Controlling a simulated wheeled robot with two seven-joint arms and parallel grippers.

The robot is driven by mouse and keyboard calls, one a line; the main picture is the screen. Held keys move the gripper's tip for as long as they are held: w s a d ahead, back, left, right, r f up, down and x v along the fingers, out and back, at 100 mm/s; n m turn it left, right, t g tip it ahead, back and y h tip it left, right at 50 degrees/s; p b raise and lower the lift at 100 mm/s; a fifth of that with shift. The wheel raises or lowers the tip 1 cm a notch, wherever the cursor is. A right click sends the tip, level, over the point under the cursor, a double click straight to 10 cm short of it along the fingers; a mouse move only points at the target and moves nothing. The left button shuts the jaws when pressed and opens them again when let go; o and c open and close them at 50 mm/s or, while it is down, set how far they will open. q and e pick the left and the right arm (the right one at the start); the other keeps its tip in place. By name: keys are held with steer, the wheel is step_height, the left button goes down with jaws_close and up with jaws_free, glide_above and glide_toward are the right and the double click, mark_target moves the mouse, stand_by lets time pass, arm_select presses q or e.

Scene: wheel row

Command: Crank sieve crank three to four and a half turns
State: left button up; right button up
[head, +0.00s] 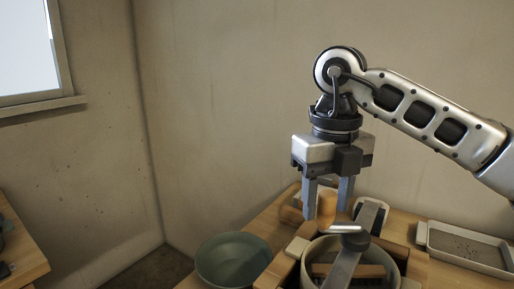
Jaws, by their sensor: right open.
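The sieve (398,257) is a round, pale pot in a wooden frame at the bottom right of centre. A dark grey bar (343,268) crosses over its top, with a dark hub in its middle. The crank arm (345,229) is a short silver bar near the hub. An upright tan knob (327,205) stands at its left end. My right gripper (327,211) points down from above, open, with one finger on each side of the knob. I cannot tell whether a finger touches it. My left gripper is not in view.
A green bowl (233,262) stands left of the sieve. A pale tray (468,247) with dark specks lies to the right on the wooden table (408,222). A wall rises behind. Another wooden surface (22,246) is at the far left.

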steer(key=shift+r+p, duration=2.25)
steer(key=shift+r, duration=0.9)
steer(key=shift+f, duration=0.1)
